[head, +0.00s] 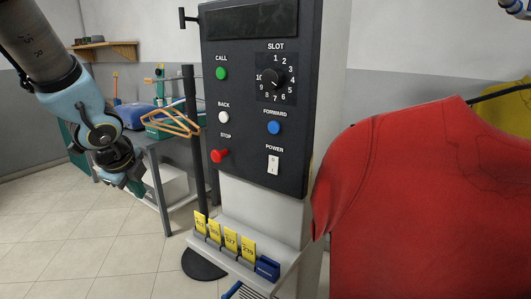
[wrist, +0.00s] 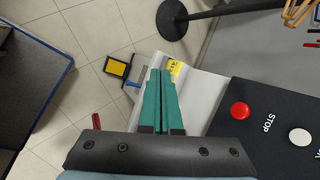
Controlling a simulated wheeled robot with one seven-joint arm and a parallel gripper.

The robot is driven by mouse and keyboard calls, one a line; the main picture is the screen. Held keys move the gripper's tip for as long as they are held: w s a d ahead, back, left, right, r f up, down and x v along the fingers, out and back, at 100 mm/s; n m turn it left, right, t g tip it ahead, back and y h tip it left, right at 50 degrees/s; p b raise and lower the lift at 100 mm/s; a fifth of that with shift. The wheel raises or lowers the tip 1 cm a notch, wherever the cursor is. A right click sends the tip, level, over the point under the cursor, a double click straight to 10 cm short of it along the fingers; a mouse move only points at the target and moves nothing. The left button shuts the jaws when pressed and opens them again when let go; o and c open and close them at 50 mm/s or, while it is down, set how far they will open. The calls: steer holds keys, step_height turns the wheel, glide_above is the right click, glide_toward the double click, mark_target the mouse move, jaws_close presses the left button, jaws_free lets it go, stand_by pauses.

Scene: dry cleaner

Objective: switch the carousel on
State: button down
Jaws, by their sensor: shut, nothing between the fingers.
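The carousel's dark control panel (head: 245,130) stands upright in the middle of the head view. Its white POWER rocker switch (head: 273,165) is at the lower right of the panel, below the blue FORWARD button (head: 273,128). The red STOP button (head: 220,156) is at the lower left, below the white BACK button (head: 224,117). The green CALL button (head: 221,73) and the SLOT dial (head: 273,78) are higher up. My gripper (head: 138,187) is left of the panel, apart from it. In the wrist view its green fingers (wrist: 161,72) are together and empty; the POWER switch is outside that view.
A shelf with yellow number tags (head: 231,240) and a blue holder (head: 267,268) juts out below the panel. A black post (head: 193,130) stands left of it. A red shirt (head: 405,200) hangs close on the right. A table with orange hangers (head: 172,120) is behind my arm.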

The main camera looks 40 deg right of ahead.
mark_target(273, 165)
steer(key=s+d+r+m+g+h+p, duration=0.2)
steer(key=s+d+r+m, duration=0.2)
steer(key=d+m, duration=0.5)
steer(key=s+d+r+m+g+h+p, duration=0.1)
steer(key=s+d+r+m+h+p, duration=0.1)
steer(key=s+d+m, duration=0.7)
step_height(273, 165, up, 2)
steer(key=d+m+p, duration=0.1)
steer(key=m, duration=0.3)
steer(key=shift+s+r+m+g+p, duration=0.25)
steer(key=shift+s+m+g+p, duration=0.05)
steer(key=shift+g, duration=0.1)
steer(key=shift+d+f, duration=0.1)
steer(key=shift+d, duration=0.05)
steer(key=shift+w+d+r+b+x, duration=0.15)
steer(key=shift+d+r+b+x, duration=0.25)
steer(key=shift+x, duration=1.7)
steer(key=shift+w+d+r+b+x, duration=0.2)
steer(key=shift+d+b+x, duration=0.25)
steer(key=shift+x, duration=1.65)
steer(key=shift+w+d+r+b+x, duration=0.1)
steer(key=shift+d+r+b+x, duration=0.35)
steer(key=shift+x, duration=1.65)
steer(key=shift+a+f, duration=0.15)
steer(key=shift+f+b, duration=0.1)
steer(key=shift+b, duration=0.25)
